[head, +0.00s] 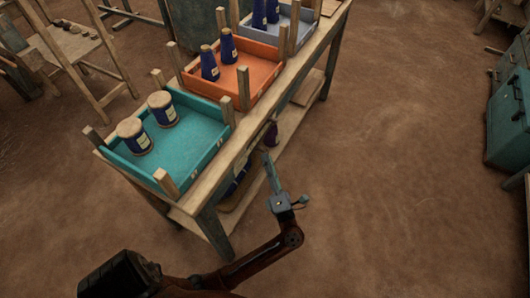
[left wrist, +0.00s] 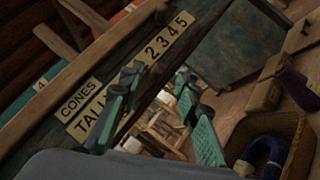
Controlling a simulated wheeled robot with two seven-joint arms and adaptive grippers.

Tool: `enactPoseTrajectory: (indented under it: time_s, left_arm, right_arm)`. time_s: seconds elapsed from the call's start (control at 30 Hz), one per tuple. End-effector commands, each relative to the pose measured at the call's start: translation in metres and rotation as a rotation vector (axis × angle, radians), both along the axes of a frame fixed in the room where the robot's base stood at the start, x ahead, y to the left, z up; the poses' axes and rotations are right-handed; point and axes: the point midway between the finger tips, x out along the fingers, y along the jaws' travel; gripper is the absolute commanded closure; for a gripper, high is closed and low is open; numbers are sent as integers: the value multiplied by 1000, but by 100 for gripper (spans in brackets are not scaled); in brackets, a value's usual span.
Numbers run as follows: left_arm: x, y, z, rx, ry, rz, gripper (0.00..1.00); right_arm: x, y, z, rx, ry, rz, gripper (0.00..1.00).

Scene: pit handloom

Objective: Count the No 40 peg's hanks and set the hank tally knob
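A tally board on the table's edge shows in the left wrist view, with a plate (left wrist: 84,118) reading "CONES" and "TALL", its last part hidden behind a finger. A number plate (left wrist: 170,40) beside it shows 2, 3, 4, 5. My left gripper (left wrist: 158,78) is open and empty in front of this board, fingers apart; in the head view it (head: 268,166) is beside the table's right side. No hank tally knob or peg marked No 40 can be made out. A blue looped bundle (left wrist: 264,152), possibly a hank, lies in a wooden box. My right gripper is not in view.
The wooden table (head: 240,135) bears a teal tray (head: 190,150) with two spools, an orange tray (head: 262,72) with two blue cones, and a grey-blue tray (head: 292,45) with blue cones. A teal cabinet (head: 508,125) stands far right. The floor between is clear.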

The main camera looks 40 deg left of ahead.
Motion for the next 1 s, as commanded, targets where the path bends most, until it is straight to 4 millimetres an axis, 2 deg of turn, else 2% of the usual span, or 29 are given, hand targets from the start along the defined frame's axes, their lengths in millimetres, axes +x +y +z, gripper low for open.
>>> enactPoseTrajectory:
  time_s: [0.2, 0.4, 1.0]
  left_arm:
    - [-20, -38, -15, -3, 2, 0, 69]
    - [-31, -56, -22, -1, 1, 1, 69]
    - [-33, -60, -23, 0, -1, 1, 69]
  right_arm:
    - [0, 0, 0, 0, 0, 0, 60]
    - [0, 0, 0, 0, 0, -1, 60]
    - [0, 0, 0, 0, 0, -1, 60]
